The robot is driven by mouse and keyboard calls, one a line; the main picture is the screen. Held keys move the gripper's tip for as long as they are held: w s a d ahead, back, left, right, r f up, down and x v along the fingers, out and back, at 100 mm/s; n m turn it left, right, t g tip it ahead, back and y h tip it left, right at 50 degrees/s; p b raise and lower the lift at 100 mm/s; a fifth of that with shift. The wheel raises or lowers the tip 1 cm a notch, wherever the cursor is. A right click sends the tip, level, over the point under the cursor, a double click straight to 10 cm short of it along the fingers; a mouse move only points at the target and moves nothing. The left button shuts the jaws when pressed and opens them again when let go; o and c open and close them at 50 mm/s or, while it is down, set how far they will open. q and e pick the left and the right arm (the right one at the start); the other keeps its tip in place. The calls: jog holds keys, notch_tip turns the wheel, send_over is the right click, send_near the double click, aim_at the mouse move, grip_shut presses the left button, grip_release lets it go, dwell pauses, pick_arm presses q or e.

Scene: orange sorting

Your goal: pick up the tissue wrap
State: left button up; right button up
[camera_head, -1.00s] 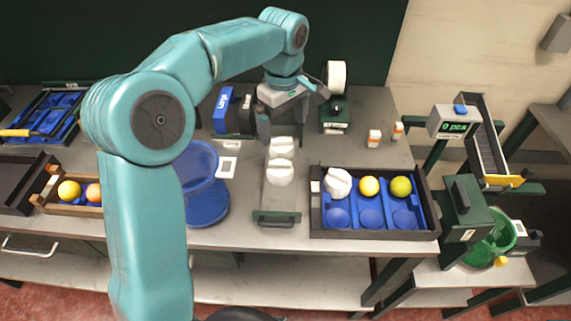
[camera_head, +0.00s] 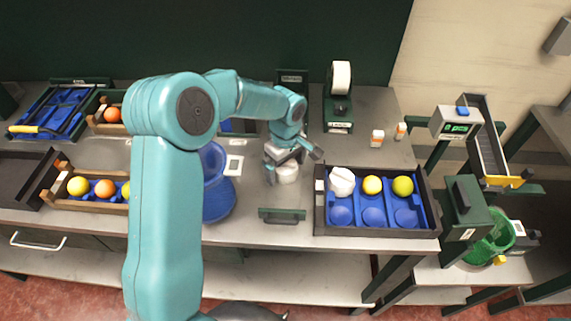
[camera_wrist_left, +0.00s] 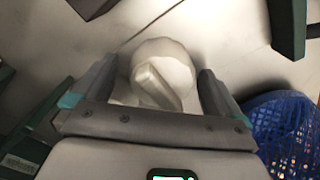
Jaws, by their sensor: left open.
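A white tissue wrap (camera_head: 287,173) sits on the grey table left of the blue-lined tray, partly hidden by my left gripper. In the left wrist view the wrap (camera_wrist_left: 175,58) is a rounded white form with a folded, angular piece on it. It lies between the spread fingers. My left gripper (camera_head: 284,168) is open and low over it, and its fingers also show in the wrist view (camera_wrist_left: 156,85) on both sides of the wrap. I cannot tell whether they touch it. My right gripper is not in view.
A black tray (camera_head: 375,233) with a blue insert holds a white wrapped piece (camera_head: 342,181) and two yellow fruits; its front cups are empty. A blue basket (camera_head: 217,195) stands left of the gripper. A tape dispenser (camera_head: 338,110) stands behind. A dark green handle (camera_head: 281,216) is in front.

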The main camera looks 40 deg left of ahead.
pick_arm(q)
jog(key=shift+s, duration=0.2)
jog(key=shift+w, duration=0.2)
jog(key=c, duration=0.9)
jog(key=shift+s, duration=0.15)
jog(key=shift+c, duration=0.2)
